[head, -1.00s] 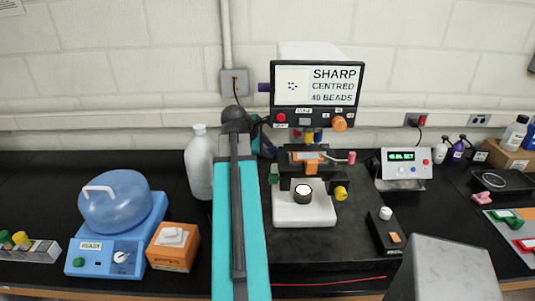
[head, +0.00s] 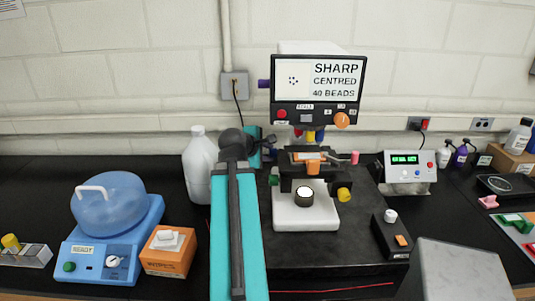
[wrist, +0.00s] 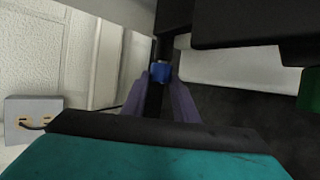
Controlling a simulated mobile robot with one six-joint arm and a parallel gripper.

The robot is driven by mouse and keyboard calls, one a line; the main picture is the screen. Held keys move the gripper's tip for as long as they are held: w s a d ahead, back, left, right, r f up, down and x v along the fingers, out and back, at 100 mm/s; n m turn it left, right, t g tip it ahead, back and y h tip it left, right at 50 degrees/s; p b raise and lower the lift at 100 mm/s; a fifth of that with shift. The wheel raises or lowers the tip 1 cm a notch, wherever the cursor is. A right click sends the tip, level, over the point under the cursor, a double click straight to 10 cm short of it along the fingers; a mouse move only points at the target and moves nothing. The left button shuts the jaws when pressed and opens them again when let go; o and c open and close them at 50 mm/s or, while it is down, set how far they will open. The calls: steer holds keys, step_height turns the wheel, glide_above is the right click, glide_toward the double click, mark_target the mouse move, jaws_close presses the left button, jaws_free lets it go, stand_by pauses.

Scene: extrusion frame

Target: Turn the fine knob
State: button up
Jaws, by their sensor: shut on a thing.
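My gripper (wrist: 160,77) is shut on a small blue knob (wrist: 161,70), held between its two purple fingers in the wrist view. The knob sits at the end of a dark shaft. In the head view my arm hides the knob and the fingertips, at the left side of the microscope (head: 309,134). The microscope's screen (head: 318,80) reads SHARP, CENTRED, 40 BEADS. A yellow knob (head: 344,194) shows low on its right and a green knob (head: 274,177) on its left; the green one also shows in the wrist view (wrist: 307,89). No label marks the fine knob.
A white bottle (head: 200,166) and a blue centrifuge (head: 109,230) stand left of my arm, with an orange box (head: 168,250) beside it. A small black control box (head: 391,235) and a display unit (head: 408,172) stand to the right.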

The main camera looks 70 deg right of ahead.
steer(key=o, duration=1.1)
steer(key=shift+c, duration=0.2)
steer(key=shift+a, duration=0.15)
steer(key=b+v, duration=0.8)
steer(key=v, duration=0.5)
steer(key=shift+a+r+b, duration=0.2)
steer(key=shift+r+b, duration=0.05)
steer(key=shift+b, duration=0.15)
stand_by(0.9)
